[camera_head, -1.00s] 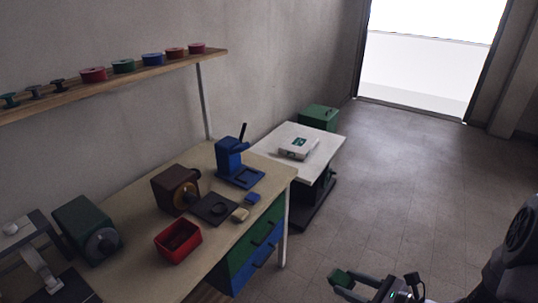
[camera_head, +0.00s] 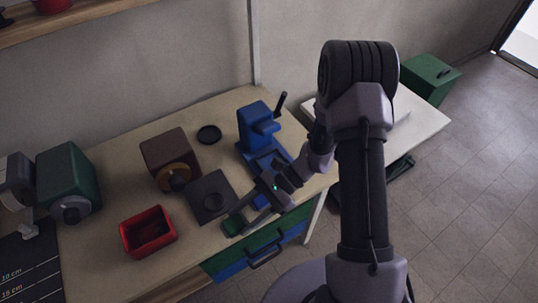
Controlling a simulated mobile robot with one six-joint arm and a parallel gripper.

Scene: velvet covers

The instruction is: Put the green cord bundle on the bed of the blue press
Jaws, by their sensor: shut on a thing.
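The green cord bundle (camera_head: 233,226) is a small dark green block-like piece at the tips of my gripper (camera_head: 241,221). My gripper is shut on it over the front edge of the workbench. I cannot tell its exact height above the top. The blue press (camera_head: 256,124) stands upright at the back right of the bench, with a dark lever. Its flat blue bed (camera_head: 264,159) faces the front, behind and to the right of the bundle, and looks empty where it shows. My wrist hides part of the bed's front right.
A dark square plate (camera_head: 206,184) lies left of my gripper. A brown machine (camera_head: 168,152), a red bin (camera_head: 148,232) and a dark green machine (camera_head: 69,172) stand further left. A small blue block (camera_head: 259,202) is partly hidden under my gripper. A black ring (camera_head: 209,134) lies behind.

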